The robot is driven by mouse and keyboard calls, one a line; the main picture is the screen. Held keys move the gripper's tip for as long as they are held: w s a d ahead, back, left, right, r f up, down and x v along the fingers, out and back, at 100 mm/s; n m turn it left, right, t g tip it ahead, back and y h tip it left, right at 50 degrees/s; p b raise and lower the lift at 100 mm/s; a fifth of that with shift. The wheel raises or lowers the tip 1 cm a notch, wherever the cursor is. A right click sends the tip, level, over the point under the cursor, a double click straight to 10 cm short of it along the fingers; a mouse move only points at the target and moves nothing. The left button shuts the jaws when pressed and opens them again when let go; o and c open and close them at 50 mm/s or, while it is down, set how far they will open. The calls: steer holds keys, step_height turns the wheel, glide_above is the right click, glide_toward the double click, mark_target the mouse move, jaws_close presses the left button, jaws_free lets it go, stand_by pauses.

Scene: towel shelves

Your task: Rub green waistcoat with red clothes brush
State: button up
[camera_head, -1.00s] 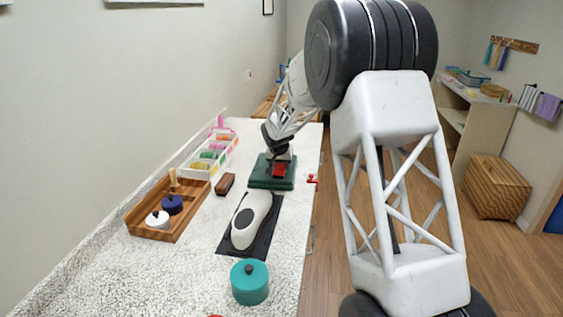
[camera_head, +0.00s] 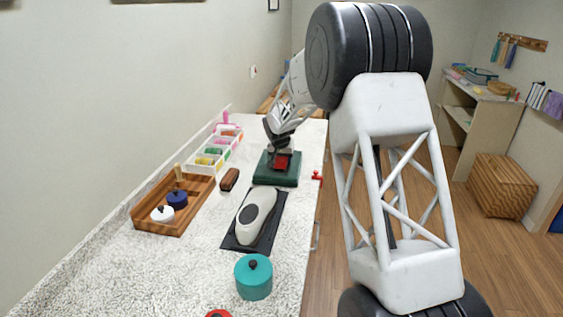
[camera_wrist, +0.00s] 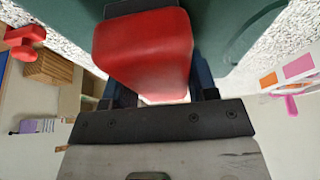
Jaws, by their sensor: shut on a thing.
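The green waistcoat (camera_head: 264,178) is a dark green, flat, folded-looking block on the speckled counter, towards its far right side. It also fills the top of the wrist view (camera_wrist: 228,28). The red clothes brush (camera_head: 281,162) is over the waistcoat, and it shows large in the wrist view (camera_wrist: 145,50). My gripper (camera_head: 281,150) is shut on the red clothes brush from above. The brush's underside is hidden, so I cannot tell whether it touches the cloth.
A white iron-like object (camera_head: 256,218) lies on a dark mat nearer me. A brown brush (camera_head: 229,179), a wooden tray (camera_head: 176,231) with two lidded pots and a white divided box (camera_head: 227,165) stand left. A teal pot (camera_head: 253,278) is in front. A red clamp (camera_head: 317,177) sits at the counter's right edge.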

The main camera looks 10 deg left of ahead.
mark_target(280, 161)
steer(key=shift+w+a, duration=0.2)
steer(key=shift+w, duration=3.85)
steer(key=shift+s+d, duration=0.2)
steer(key=shift+s, duration=3)
steer(key=shift+s+d, duration=0.15)
steer(key=shift+s, duration=3)
steer(key=shift+r, duration=4.2)
steer(key=shift+a, duration=0.1)
